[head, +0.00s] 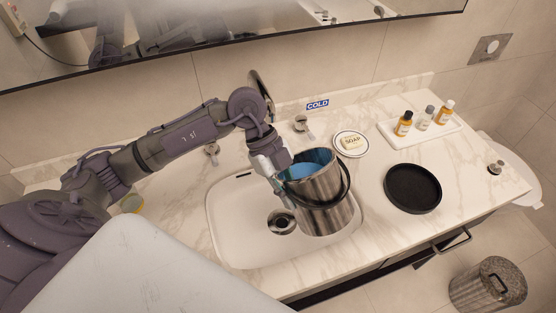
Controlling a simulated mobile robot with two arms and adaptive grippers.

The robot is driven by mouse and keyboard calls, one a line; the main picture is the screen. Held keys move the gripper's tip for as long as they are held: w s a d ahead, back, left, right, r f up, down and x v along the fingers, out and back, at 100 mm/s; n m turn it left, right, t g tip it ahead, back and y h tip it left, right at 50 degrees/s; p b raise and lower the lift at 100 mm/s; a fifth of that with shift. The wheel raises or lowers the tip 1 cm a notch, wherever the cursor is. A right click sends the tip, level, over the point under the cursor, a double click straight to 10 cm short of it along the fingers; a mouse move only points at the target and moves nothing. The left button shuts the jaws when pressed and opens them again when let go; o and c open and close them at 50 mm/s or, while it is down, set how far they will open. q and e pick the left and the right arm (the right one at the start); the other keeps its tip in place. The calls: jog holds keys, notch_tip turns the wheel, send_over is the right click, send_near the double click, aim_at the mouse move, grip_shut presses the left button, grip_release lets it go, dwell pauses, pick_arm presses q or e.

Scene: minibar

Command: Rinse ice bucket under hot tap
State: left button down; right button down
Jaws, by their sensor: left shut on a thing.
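A steel ice bucket (325,208) with a dark handle and a blue inside is over the right part of the white sink basin (238,236). My left gripper (279,180) is shut on the bucket's left rim. The bucket looks nearly upright, and I cannot tell whether it touches the basin floor. A tap knob (302,124) stands behind the bucket, near a blue COLD label (317,104). The spout is mostly hidden behind my wrist. No running water is visible. My right gripper is not in view.
A soap dish (351,151) and a round black tray (413,188) are right of the sink. A white tray (440,136) holds small bottles. A yellowish glass (131,203) is near my left forearm. A bin (487,285) stands on the floor at the lower right.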

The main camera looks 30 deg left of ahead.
aim_at(283, 179)
pick_arm(q)
jog(key=shift+w+a+r+h, duration=0.15)
jog(key=shift+a+r+h, duration=0.1)
jog(key=shift+h, duration=0.15)
jog(key=shift+a+r+g+h+b, duration=0.25)
jog(key=shift+r+g+h+b, duration=0.15)
jog(key=shift+r+h+b, duration=0.5)
jog(key=shift+w+a+r+g+h+b, duration=0.2)
jog(key=shift+r+g+h+b, duration=0.15)
jog(key=shift+h+b, duration=0.75)
dwell(1.9)
